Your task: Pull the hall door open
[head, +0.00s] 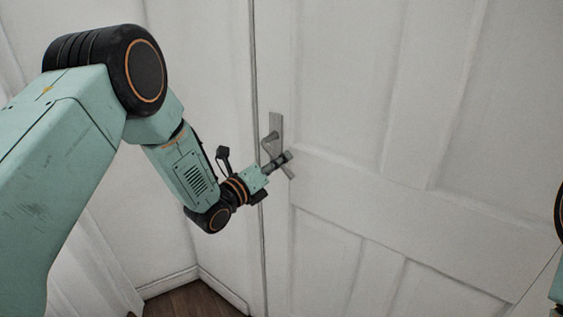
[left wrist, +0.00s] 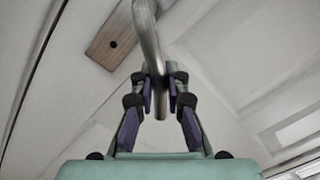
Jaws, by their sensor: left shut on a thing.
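The hall door (head: 340,170) is white and panelled and fills the middle and right of the head view. Its metal handle (head: 270,137) sits on a plate near the door's left edge. In the left wrist view the handle (left wrist: 149,40) is a curved metal lever that comes down from the plate (left wrist: 113,40). My left gripper (head: 286,158) is at the handle, its fingers closed around the lever's end. The same gripper (left wrist: 160,88) shows a finger on each side of the lever. My right gripper is not in view.
A white wall (head: 205,60) stands left of the door, with a pale curtain (head: 85,255) at the lower left. A baseboard (head: 170,283) runs along the wall above dark wooden floor (head: 195,302). A thin dark line marks the door's left edge.

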